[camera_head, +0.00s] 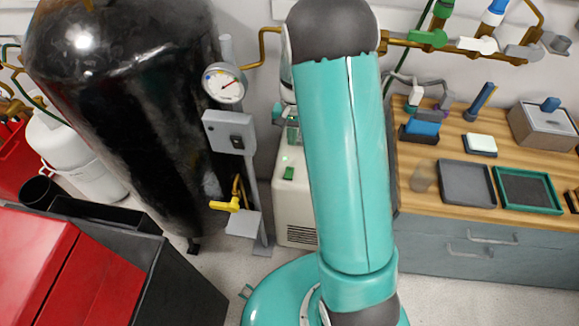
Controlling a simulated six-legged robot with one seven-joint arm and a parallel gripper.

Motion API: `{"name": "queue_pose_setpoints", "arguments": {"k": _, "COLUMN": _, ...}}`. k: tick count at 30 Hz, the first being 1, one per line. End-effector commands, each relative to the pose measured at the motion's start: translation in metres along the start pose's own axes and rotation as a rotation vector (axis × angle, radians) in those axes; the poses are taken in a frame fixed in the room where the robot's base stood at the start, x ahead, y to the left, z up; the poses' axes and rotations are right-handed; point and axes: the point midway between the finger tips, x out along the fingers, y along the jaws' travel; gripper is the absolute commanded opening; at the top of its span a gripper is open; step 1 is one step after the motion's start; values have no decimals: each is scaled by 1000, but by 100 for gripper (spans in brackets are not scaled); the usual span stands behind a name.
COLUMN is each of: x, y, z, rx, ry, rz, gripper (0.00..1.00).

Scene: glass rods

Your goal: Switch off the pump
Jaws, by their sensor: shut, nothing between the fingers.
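A beige box-shaped unit, which looks like the pump (291,208), stands on the floor between the black tank and my teal arm. It has a vent grille low on its front. A green switch (289,173) sits on its top, with a small lit green spot just behind it. I cannot tell the switch's position. My arm covers the right side of the unit. Small teal and white parts show behind my arm, above the unit, and may be my wrist. I cannot make out the gripper's fingers.
A large black tank (120,110) with a gauge (223,83) and a yellow-handled valve (225,205) stands left. A red bin (60,270) is at lower left. A wooden bench (480,155) with trays is right. Pipes with coloured valves (428,39) run along the wall.

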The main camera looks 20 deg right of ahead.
Motion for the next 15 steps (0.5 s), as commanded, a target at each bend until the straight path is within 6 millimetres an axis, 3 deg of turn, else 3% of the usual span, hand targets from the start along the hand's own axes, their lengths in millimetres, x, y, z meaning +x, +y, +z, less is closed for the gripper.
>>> {"name": "queue_pose_setpoints", "arguments": {"k": 5, "x": 12, "y": 0, "z": 1, "rx": -1, "ry": -4, "rz": 1, "gripper": 0}}
{"name": "queue_pose_setpoints", "arguments": {"k": 15, "x": 75, "y": -2, "z": 1, "rx": -3, "ry": -5, "rz": 3, "gripper": 0}}
